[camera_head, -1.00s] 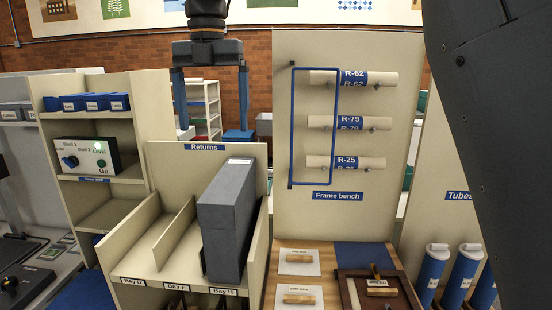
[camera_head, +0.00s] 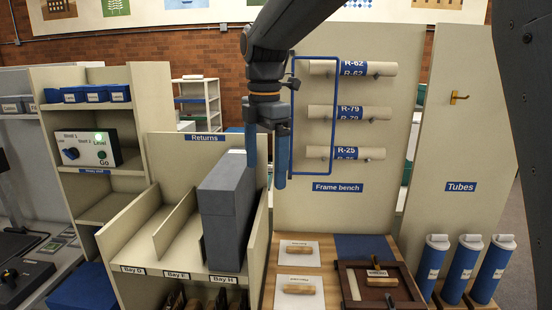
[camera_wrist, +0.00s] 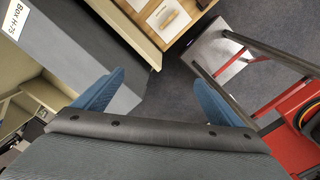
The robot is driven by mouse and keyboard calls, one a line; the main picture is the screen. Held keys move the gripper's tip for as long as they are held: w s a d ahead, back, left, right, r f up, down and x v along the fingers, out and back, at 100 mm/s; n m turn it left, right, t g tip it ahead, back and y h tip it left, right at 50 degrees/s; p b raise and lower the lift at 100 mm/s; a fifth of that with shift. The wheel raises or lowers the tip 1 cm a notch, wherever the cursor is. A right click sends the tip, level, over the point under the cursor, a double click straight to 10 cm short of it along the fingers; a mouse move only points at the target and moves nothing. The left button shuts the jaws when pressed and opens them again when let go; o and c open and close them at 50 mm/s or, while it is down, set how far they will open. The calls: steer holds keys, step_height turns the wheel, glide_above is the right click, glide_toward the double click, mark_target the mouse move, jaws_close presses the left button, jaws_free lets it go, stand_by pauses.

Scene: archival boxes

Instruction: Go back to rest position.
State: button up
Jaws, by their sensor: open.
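My gripper (camera_head: 266,172) hangs with its blue fingers pointing down, between the Returns rack and the Frame bench panel in the head view. It is open, with nothing between its fingers. In the wrist view the two blue fingers stand wide apart (camera_wrist: 158,82) over grey floor. A grey archival box (camera_head: 226,215) stands upright in the Returns rack at Bay H, left of my gripper in the head view. The box also shows in the wrist view (camera_wrist: 75,55), with a white label at upper left, apart from the fingers.
The Returns rack (camera_head: 140,225) has empty bays left of the box. The Frame bench panel (camera_head: 385,215) holds rolled tubes and a blue frame (camera_head: 332,110). Blue tubes (camera_head: 462,268) stand at right. A red cart-like structure (camera_wrist: 285,125) shows in the wrist view.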

steer(key=s+d+f+m+b, duration=0.35)
steer(key=d+f+m, duration=0.8)
steer(key=f, duration=0.45)
steer(key=s+d+f+m+b, duration=0.3)
steer(key=s+d+f+m, duration=0.7)
steer(key=s+f+m, duration=0.2)
steer(key=shift+s+d+f+m+t, duration=0.2)
steer(key=shift+f+m+t, duration=0.3)
steer(key=shift+f, duration=0.35)
